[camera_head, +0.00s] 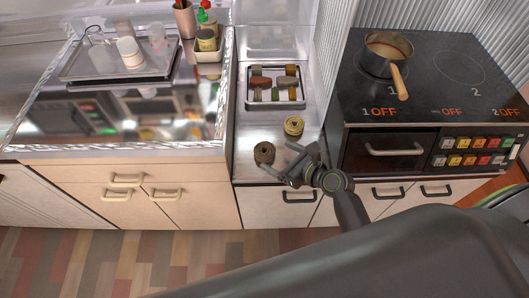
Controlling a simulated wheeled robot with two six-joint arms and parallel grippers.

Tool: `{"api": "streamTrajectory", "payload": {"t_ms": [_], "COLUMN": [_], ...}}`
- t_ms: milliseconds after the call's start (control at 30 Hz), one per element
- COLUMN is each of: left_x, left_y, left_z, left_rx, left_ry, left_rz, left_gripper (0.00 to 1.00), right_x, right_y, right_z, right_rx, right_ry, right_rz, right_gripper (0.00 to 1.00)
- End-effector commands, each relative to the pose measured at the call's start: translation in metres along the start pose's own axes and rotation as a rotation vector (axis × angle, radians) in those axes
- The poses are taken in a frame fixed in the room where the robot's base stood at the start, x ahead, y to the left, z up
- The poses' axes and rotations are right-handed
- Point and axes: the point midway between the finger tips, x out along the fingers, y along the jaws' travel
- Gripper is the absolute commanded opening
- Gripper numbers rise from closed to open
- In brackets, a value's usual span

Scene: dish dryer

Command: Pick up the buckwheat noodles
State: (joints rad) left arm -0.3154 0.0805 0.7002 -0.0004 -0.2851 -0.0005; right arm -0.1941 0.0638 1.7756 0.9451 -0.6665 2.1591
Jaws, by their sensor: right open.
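A brown, round noodle nest (264,153), which looks like the buckwheat noodles, sits on the steel counter near its front edge. A yellower round noodle nest (293,126) sits behind it and to the right. My right gripper (289,166) is open and empty, just right of the brown nest, with its fingers pointing left. It appears apart from the nest; its exact height above the counter is hard to tell. My left gripper is not in view.
A tray of several food pieces (277,102) lies farther back on the counter (247,174). A stove (440,75) with a pot (387,55) stands to the right. A glassware tray (75,74) and a condiment holder (208,70) are at left.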

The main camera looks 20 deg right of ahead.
Motion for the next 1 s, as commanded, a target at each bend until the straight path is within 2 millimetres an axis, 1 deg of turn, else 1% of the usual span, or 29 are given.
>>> {"api": "streamTrajectory", "payload": {"t_ms": [33,267,533,600,700,867,1000], "left_x": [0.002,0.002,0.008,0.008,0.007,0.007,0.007], "left_y": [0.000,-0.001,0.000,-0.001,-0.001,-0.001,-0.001], "left_z": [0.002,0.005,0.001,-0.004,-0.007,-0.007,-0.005], "left_rx": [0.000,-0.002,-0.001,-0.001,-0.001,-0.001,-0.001], "left_ry": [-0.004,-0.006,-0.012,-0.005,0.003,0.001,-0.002], "left_rz": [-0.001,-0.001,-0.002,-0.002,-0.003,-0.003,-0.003], "left_gripper": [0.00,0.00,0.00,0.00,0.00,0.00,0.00], "right_x": [0.008,0.023,0.062,0.067,0.069,0.069,0.068], "right_y": [0.000,0.000,0.002,0.002,0.002,0.002,0.002], "right_z": [-0.001,0.000,0.001,0.001,0.002,0.002,0.002], "right_rx": [0.000,0.000,-0.001,0.000,0.000,0.000,0.000], "right_ry": [0.000,-0.001,0.000,0.001,0.002,0.002,0.002], "right_rz": [0.000,0.000,-0.001,-0.001,-0.002,-0.002,-0.002], "right_gripper": [0.85,0.85,0.85,0.85,0.85,0.85,0.67]}}
